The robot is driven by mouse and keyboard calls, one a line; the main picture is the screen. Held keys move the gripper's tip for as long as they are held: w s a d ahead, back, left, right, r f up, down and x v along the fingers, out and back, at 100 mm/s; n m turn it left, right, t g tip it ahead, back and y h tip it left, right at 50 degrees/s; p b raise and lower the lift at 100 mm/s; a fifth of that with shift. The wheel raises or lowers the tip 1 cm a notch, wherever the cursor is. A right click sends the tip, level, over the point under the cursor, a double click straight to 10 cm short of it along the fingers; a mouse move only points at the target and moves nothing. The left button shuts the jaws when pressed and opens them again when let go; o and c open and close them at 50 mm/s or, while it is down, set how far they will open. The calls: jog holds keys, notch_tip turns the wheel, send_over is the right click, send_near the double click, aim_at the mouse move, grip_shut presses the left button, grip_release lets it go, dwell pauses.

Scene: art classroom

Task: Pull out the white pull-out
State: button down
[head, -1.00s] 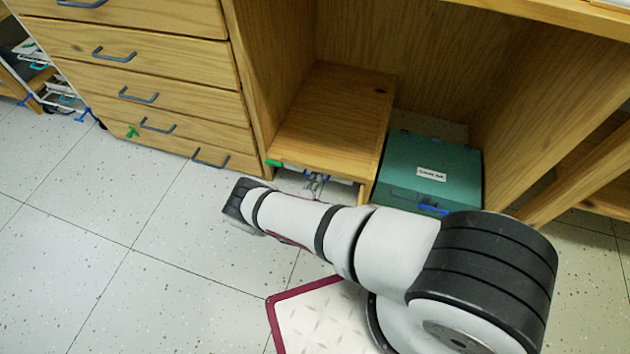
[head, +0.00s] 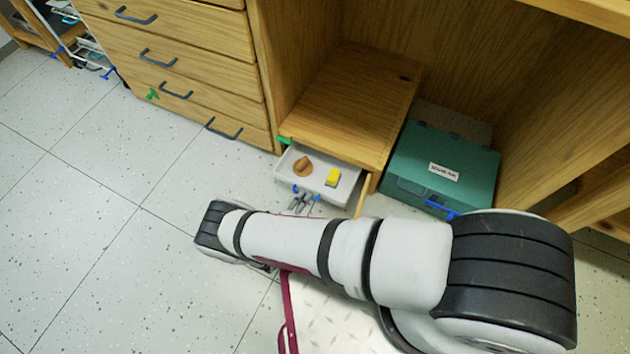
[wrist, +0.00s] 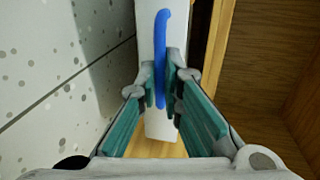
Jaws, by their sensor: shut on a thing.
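The white pull-out (head: 318,181) stands part way out of the low wooden box in the desk's knee space. A brown wooden piece (head: 302,166) and a yellow block (head: 333,177) lie in it. My gripper (head: 305,199) is at its front and is shut on the blue handle, which runs between the fingers in the wrist view (wrist: 161,60). The white front (wrist: 178,30) of the pull-out shows behind the handle there. In the head view my forearm hides some floor in front of the pull-out.
A teal case (head: 440,165) with a white label stands right of the wooden box (head: 360,95). Closed wooden drawers (head: 170,60) with dark handles are at the left. The speckled floor (head: 110,220) at the left is clear.

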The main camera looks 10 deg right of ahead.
jog(key=f+v, duration=0.1)
jog(key=v, duration=0.6)
jog(key=shift+f, duration=0.25)
jog(key=shift+s+a, duration=0.1)
jog(key=c, duration=1.7)
grip_release()
jog(key=v, duration=1.2)
jog(key=shift+r, duration=0.1)
